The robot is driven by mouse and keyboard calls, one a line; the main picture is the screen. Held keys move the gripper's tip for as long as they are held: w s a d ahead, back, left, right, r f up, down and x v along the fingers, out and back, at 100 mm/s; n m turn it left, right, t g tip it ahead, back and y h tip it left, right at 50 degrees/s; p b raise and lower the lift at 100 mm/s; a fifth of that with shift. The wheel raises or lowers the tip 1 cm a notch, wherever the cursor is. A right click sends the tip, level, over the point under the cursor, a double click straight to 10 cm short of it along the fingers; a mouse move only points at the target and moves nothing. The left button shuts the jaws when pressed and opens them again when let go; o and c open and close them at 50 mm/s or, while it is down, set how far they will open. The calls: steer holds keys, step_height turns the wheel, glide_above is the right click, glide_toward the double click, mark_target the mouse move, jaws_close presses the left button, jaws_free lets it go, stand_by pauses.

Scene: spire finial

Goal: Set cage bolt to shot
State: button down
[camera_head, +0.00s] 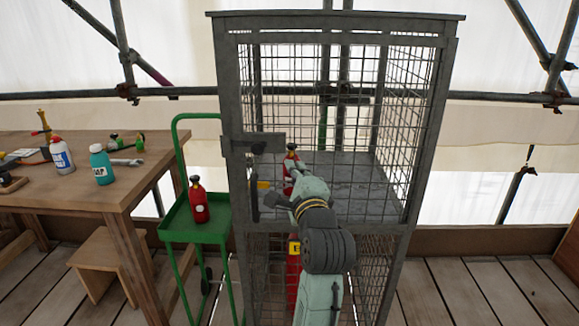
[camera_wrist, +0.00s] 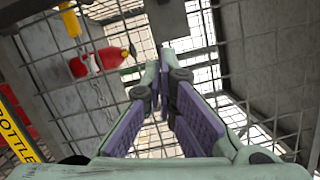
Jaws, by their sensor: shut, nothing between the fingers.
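The grey steel mesh cage (camera_head: 433,130) stands upright in the middle of the head view. Its bolt, a grey bar with a dark knob (camera_head: 258,148), lies level at the left front post, about mid-height. I cannot tell how far the bolt is thrown. A dark upright handle (camera_head: 255,205) sits below it. My gripper (camera_head: 272,199) is in front of the cage, below and slightly right of the bolt, near that handle. In the wrist view my gripper (camera_wrist: 159,72) has its fingers together and empty, with mesh behind them. The bolt is not clear in the wrist view.
Red bottles stand inside the cage, one on the shelf (camera_head: 291,158) and one below (camera_head: 293,275). A green trolley (camera_head: 195,222) with a red bottle (camera_head: 198,203) is close on the left. A wooden workbench (camera_head: 110,185) and stool (camera_head: 105,262) are farther left. Floorboards at right are clear.

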steer(key=v, duration=0.6)
steer(key=shift+s+a+b, duration=0.2)
steer(key=shift+a+b, duration=0.05)
steer(key=shift+b, duration=0.2)
steer(key=shift+f, duration=0.15)
